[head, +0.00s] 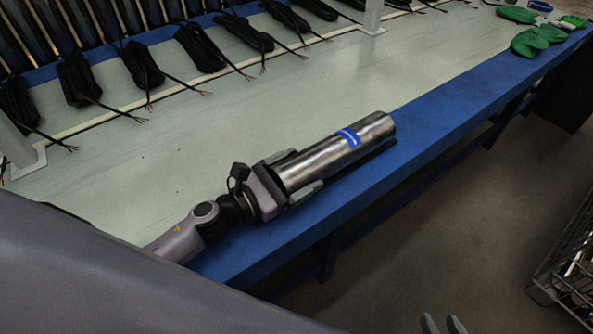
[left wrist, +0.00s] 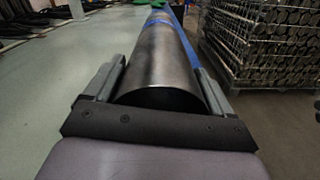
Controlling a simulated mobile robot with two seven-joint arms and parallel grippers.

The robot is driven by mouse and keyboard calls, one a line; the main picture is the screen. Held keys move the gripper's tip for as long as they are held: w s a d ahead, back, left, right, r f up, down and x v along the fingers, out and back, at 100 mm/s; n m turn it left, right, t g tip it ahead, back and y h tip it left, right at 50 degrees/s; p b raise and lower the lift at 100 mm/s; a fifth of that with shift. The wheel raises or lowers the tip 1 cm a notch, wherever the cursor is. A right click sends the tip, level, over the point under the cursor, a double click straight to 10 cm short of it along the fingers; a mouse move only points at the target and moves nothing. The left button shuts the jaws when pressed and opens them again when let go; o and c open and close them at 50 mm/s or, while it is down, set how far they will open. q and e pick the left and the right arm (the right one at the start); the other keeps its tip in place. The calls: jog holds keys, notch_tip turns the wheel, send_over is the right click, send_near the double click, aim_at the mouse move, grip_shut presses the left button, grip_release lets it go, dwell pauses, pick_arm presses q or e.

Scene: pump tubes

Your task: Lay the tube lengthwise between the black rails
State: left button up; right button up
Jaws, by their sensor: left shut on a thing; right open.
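The metal tube (head: 318,160) is shiny steel with a blue label, at the front edge of the bench. My left gripper (head: 298,172) is shut on its near end, one finger along each side. In the left wrist view the tube (left wrist: 158,65) runs straight away from me between the fingers of my left gripper (left wrist: 160,82). A dark strip lies along the tube's lower right side; I cannot tell whether it is a black rail or shadow. No pair of black rails shows clearly. My right gripper (head: 443,325) is open and empty at the bottom edge, away from the bench.
The pale bench top (head: 150,165) is clear behind the tube. Several black cable bundles (head: 200,48) lie along the back. Green gloves (head: 538,38) lie far right. A wire crate (head: 570,270) stands on the floor at right.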

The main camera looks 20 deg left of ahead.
pick_arm(q)
jog(key=shift+r, duration=0.1)
jog(key=o, duration=1.5)
jog(key=shift+c, duration=0.2)
jog(key=shift+f, duration=0.25)
jog(key=shift+r, duration=0.15)
